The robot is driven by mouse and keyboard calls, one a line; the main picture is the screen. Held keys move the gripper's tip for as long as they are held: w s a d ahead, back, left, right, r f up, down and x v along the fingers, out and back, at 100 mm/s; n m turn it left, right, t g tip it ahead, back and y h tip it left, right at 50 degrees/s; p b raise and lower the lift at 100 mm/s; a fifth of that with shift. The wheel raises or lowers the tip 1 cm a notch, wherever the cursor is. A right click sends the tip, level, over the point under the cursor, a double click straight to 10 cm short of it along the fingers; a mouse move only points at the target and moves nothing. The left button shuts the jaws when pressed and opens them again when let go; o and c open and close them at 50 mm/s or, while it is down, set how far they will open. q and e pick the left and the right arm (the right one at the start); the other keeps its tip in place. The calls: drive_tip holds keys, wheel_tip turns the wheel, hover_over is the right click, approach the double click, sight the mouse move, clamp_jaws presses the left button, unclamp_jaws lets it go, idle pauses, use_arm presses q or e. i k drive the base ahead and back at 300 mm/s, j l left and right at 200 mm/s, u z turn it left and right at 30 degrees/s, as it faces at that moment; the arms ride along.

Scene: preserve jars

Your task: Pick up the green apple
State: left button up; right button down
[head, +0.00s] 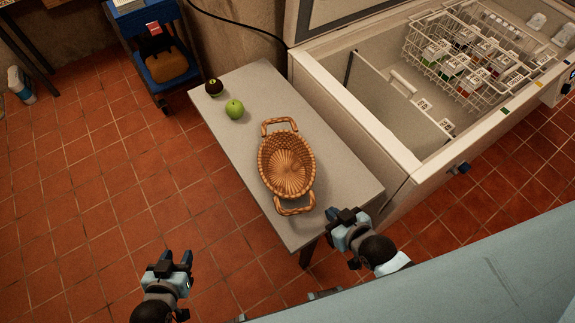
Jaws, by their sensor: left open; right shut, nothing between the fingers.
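The green apple (235,109) sits on the grey table (240,145), toward its far left end. My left gripper (176,257) is open and empty. It is over the tiled floor at the lower left, well away from the table and the apple. My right gripper (345,214) is shut with nothing in it, by the near right corner of the table. It is far from the apple, with the basket between them.
An empty wicker basket (272,163) with two handles stands on the table. A dark round object (214,88) lies beyond the apple. An open chest freezer (385,150) with a wire basket (470,60) stands right of the table. A blue cart (150,50) stands at the back.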

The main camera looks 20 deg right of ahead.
sight(235, 109)
drive_tip(key=j+z, duration=0.1)
drive_tip(key=z, duration=0.25)
drive_tip(key=i+j+z, duration=0.15)
drive_tip(key=z, duration=0.2)
drive_tip(key=i+j+z, duration=0.1)
drive_tip(key=j+z, duration=0.15)
drive_tip(key=j, duration=0.25)
drive_tip(key=j+z, duration=0.2)
drive_tip(key=j, duration=0.35)
drive_tip(key=i+j, duration=0.1)
drive_tip(key=j, duration=0.55)
drive_tip(key=i+j+z, duration=0.1)
drive_tip(key=j, duration=0.5)
drive_tip(key=i+j, duration=0.1)
drive_tip(key=j, duration=0.55)
drive_tip(key=z, duration=0.05)
